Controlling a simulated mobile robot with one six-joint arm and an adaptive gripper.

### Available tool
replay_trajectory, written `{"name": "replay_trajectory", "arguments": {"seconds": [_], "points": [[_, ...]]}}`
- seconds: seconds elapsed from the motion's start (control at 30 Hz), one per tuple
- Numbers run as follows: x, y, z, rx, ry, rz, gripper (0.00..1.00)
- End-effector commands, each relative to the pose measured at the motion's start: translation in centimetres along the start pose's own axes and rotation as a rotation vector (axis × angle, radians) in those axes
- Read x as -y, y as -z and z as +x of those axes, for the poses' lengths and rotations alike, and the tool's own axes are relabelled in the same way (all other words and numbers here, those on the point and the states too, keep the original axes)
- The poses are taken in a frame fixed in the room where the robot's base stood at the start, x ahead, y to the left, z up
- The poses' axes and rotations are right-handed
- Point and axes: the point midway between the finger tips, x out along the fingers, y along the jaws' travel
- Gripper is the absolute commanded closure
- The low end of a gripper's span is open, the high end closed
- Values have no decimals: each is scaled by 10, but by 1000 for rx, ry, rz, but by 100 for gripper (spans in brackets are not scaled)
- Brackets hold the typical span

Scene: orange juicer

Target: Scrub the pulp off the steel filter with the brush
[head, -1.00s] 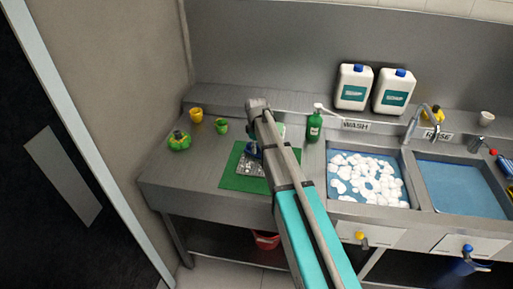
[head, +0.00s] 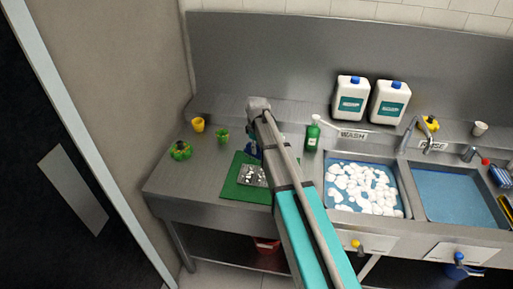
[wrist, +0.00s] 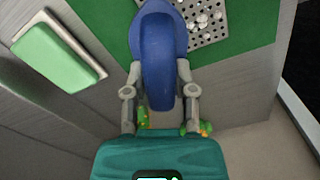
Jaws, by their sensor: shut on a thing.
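The steel filter (head: 253,175) is a perforated metal plate lying on a green mat (head: 237,190) on the left counter. In the wrist view the filter (wrist: 224,34) shows at the top, with pale clumps of pulp (wrist: 203,20) on it. My gripper (wrist: 158,75) is shut on the blue brush (wrist: 160,25), one finger on each side of its handle. The brush reaches over the filter's left edge in the wrist view. Its bristles are hidden, so I cannot tell whether they touch the filter. In the head view my arm hides most of the brush.
A green sponge-like block (wrist: 52,56) lies left of the mat in the wrist view. A yellow cup (head: 198,125), a green cup (head: 222,134) and a green-yellow item (head: 180,150) stand left. A green bottle (head: 312,135) and the foamy wash sink (head: 362,188) are right.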

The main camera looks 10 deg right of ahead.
Motion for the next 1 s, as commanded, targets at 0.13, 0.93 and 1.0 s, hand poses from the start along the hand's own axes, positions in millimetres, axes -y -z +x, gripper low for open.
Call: {"name": "replay_trajectory", "arguments": {"seconds": [0.13, 0.93, 1.0], "points": [[0, 0, 0, 0, 0, 0, 100], [0, 0, -30, 0, 0, 0, 100], [0, 0, -30, 0, 0, 0, 100]]}}
